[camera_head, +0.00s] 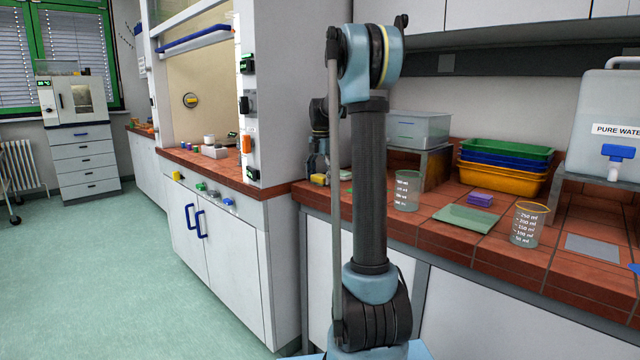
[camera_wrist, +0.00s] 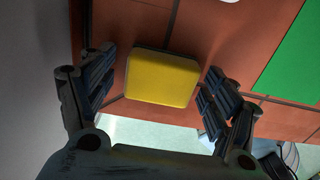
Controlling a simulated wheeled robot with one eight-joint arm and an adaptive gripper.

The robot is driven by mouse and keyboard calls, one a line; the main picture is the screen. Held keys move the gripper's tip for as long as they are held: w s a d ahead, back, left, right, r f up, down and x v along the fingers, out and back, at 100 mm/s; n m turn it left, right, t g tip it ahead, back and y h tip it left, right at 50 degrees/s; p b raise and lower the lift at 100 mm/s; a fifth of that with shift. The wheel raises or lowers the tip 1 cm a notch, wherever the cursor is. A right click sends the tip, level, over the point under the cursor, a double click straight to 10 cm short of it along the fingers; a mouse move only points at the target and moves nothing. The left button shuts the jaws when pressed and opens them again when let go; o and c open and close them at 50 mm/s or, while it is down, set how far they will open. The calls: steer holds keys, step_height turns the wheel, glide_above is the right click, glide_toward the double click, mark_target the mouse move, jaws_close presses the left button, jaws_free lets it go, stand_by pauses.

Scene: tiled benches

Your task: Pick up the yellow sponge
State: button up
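The yellow sponge (camera_wrist: 162,80) lies on the red tiled bench near its front edge in the wrist view. My gripper (camera_wrist: 160,72) is open, with one finger on each side of the sponge. A gap shows at the left finger; the right finger is close to the sponge, and I cannot tell if it touches. In the head view the sponge (camera_head: 319,179) is a small yellow patch at the bench's left end, just below my gripper (camera_head: 320,167), which is partly hidden behind my arm.
A green mat (camera_wrist: 292,62) lies right of the sponge in the wrist view.

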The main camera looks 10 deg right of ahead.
mark_target(321, 175)
steer(key=c, duration=0.7)
step_height(321, 175, up, 10)
stand_by(0.4)
steer(key=o, duration=0.3)
steer(key=c, duration=0.3)
steer(key=shift+c, duration=0.2)
